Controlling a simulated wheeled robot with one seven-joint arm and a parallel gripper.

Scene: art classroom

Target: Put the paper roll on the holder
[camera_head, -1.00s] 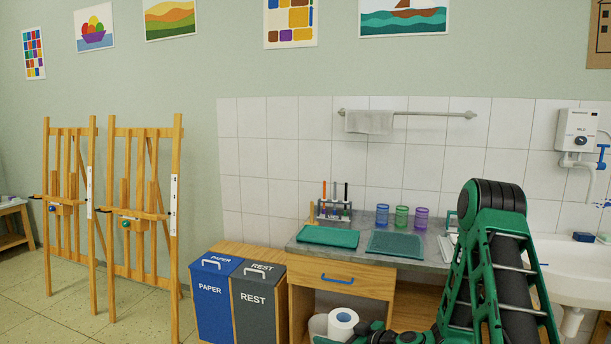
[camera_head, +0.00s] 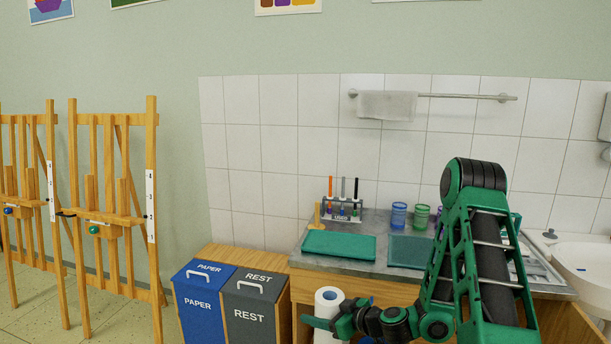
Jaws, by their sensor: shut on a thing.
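The white paper roll (camera_head: 328,297) stands upright with its dark core hole facing up, in front of the wooden counter. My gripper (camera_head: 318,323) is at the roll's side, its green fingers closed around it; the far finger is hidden. The lower part of the roll is cut off by the frame edge. A metal rail (camera_head: 460,96) is fixed to the tiled wall above the counter, with a grey towel (camera_head: 388,105) hanging on its left part.
A blue paper bin (camera_head: 205,310) and a grey rest bin (camera_head: 252,315) stand left of the roll. A sink (camera_head: 590,262) is at right, easels (camera_head: 112,200) at left.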

